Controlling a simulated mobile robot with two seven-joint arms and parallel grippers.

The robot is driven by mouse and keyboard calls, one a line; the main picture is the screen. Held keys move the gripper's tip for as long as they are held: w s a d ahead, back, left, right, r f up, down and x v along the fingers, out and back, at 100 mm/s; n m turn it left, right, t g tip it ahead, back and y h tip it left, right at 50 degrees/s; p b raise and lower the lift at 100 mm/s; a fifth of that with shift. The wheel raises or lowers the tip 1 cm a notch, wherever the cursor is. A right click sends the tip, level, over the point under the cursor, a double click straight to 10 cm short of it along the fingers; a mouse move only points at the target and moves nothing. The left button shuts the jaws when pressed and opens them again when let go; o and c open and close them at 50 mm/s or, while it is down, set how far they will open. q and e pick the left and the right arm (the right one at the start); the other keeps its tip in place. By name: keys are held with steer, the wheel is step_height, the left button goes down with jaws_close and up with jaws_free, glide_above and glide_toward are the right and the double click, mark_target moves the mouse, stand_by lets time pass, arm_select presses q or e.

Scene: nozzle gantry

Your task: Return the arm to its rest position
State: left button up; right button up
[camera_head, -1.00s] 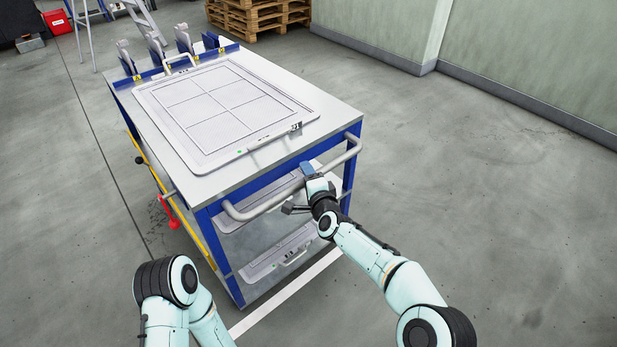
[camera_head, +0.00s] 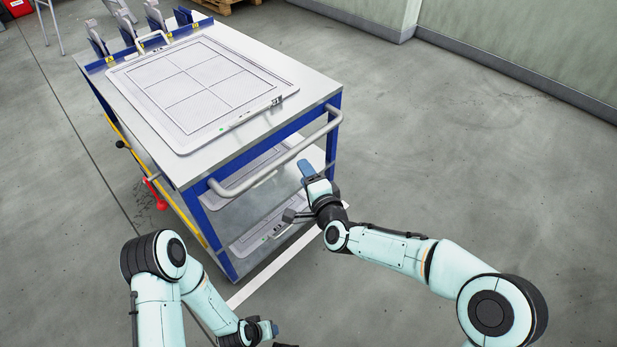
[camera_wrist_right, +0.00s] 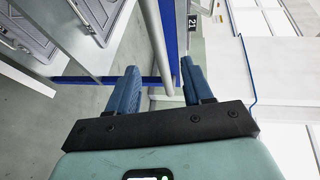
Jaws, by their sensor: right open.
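My right gripper (camera_head: 299,191) is in front of the near right corner of a blue-framed cart (camera_head: 250,143), just off its grey push handle (camera_head: 272,170). Its blue fingers are apart with nothing held. In the right wrist view my right gripper (camera_wrist_right: 160,86) shows both fingers spread. The grey handle bar (camera_wrist_right: 159,40) runs up between them in the picture, beyond the tips. My left gripper (camera_head: 268,329) is low at the bottom edge, partly cut off, and its jaws cannot be made out.
A white panel tray (camera_head: 200,85) with a six-field grid lies on the cart's top. More trays lie on the shelves below. A red lever (camera_head: 155,192) is on the cart's left side. A wall (camera_head: 520,45) stands at upper right. The floor (camera_head: 480,180) on the right is clear.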

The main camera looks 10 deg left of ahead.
steer(key=shift+s+d+r, duration=0.1)
steer(key=shift+s+d, duration=0.25)
steer(key=shift+s, duration=0.2)
